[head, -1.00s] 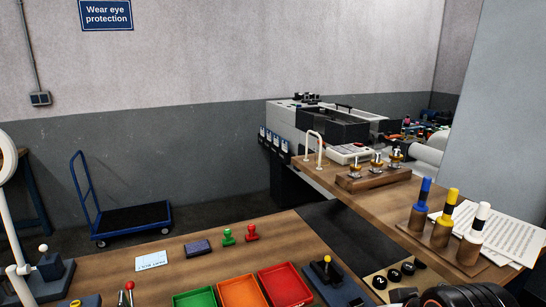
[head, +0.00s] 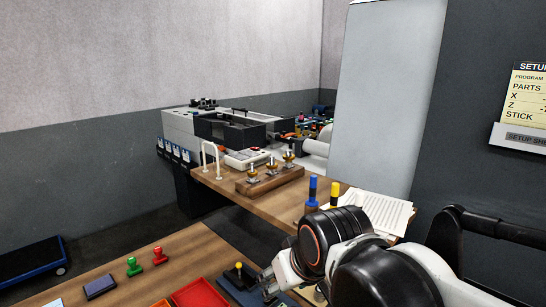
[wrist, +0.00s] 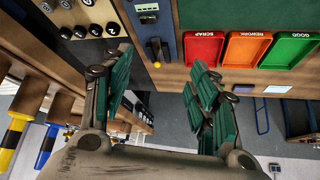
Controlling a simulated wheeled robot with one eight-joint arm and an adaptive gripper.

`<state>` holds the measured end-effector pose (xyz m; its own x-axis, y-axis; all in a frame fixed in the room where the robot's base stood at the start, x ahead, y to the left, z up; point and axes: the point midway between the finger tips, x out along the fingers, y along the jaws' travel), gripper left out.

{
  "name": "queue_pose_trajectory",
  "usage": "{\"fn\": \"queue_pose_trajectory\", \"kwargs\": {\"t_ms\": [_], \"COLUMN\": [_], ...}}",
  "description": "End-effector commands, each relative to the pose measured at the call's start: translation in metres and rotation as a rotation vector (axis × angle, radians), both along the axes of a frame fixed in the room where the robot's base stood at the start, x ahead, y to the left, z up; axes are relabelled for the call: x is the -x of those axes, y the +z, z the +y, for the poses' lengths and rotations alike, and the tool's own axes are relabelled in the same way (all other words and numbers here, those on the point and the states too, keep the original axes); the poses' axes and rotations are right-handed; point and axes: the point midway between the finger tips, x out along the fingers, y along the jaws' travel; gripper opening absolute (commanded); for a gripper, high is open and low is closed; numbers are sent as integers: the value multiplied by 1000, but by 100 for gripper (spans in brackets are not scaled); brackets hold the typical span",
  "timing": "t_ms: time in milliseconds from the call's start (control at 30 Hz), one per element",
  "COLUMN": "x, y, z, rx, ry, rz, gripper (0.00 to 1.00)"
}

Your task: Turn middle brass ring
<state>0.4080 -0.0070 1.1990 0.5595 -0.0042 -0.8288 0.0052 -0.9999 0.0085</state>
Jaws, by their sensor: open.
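The middle brass ring (head: 271,168) is on the centre one of three upright posts on a long wooden block (head: 250,187). The block lies on the far bench in the head view. A brass ring stands on each side of it, left (head: 253,177) and right (head: 289,159). My gripper (wrist: 160,75) is open and empty in the wrist view, its green-padded fingers spread. It is over the near bench, well short of the rings. I cannot clearly make out the rings in the wrist view.
A white arched handle (head: 210,158) stands left of the block. Blue (head: 312,190) and yellow (head: 335,193) handled tools and papers (head: 377,210) are to its right. Red (wrist: 203,50), orange (wrist: 247,50) and green (wrist: 290,52) trays lie on the near bench. A gap separates the benches.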

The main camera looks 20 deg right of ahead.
Motion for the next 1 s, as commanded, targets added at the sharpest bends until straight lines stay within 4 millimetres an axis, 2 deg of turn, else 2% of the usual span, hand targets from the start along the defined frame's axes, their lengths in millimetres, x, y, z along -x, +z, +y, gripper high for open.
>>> {"fn": "queue_pose_trajectory", "kwargs": {"t_ms": [33, 100, 300, 500, 700, 1000], "x": [-14, -31, -83, -139, -196, -278], "y": [25, 45, 96, 140, 173, 205], "z": [-3, -7, -20, -37, -59, -98], "rx": [2, 4, 12, 16, 16, 11], "ry": [-1, 1, 7, 15, 16, 25], "rz": [8, 17, 47, 76, 105, 144], "gripper": [54, 54, 54, 54, 54, 54]}}
